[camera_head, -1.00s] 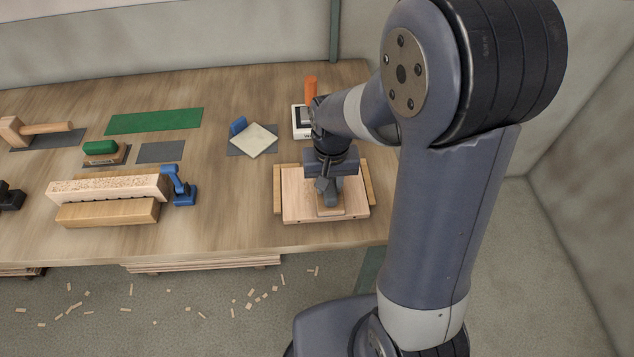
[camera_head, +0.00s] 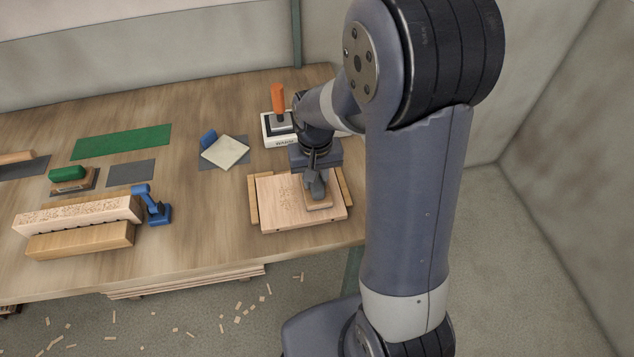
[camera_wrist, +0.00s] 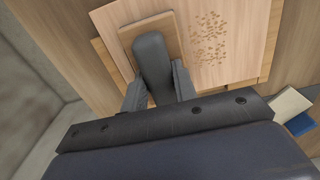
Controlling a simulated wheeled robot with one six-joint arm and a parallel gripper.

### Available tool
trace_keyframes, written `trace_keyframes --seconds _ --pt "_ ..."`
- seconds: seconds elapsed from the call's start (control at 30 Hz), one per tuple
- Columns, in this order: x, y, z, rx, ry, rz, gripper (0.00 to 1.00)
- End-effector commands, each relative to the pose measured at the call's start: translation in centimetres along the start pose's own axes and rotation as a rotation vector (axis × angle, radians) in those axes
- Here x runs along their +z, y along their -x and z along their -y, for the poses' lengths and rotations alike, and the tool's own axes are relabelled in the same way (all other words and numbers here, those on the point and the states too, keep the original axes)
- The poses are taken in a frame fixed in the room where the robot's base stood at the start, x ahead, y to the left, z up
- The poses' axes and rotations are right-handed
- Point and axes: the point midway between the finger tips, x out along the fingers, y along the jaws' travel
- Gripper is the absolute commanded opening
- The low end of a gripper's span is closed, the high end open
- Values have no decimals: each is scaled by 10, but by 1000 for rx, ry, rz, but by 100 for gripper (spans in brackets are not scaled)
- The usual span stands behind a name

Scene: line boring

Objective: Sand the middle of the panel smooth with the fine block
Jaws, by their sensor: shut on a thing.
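The panel (camera_head: 278,217) is a pale wooden board on the bench between two wooden side strips. A speckled, rough-looking patch (camera_head: 289,193) shows in its middle; it also shows in the wrist view (camera_wrist: 208,40). My gripper (camera_head: 316,176) is shut on the dark grey handle of a block with a tan wooden base (camera_head: 320,203). In the wrist view the handle (camera_wrist: 152,65) stands between my fingers. The block is over the right part of the panel, beside the patch, and appears to rest on the surface. Its underside is hidden.
A white box with an orange-handled tool (camera_head: 278,98) stands behind the panel. A pale square pad (camera_head: 226,152) with a blue piece, a green-topped block (camera_head: 68,174), a green strip (camera_head: 122,143) and a blue clamp (camera_head: 152,206) by a timber lie left.

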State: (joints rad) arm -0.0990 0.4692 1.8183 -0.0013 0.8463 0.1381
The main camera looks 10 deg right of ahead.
Motion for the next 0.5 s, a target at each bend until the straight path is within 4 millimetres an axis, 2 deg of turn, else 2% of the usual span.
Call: trace_keyframes --seconds 0.2,0.5 --pt "-14 -1 0 0 0 2 0" --pt "-15 -1 0 0 0 1 0"
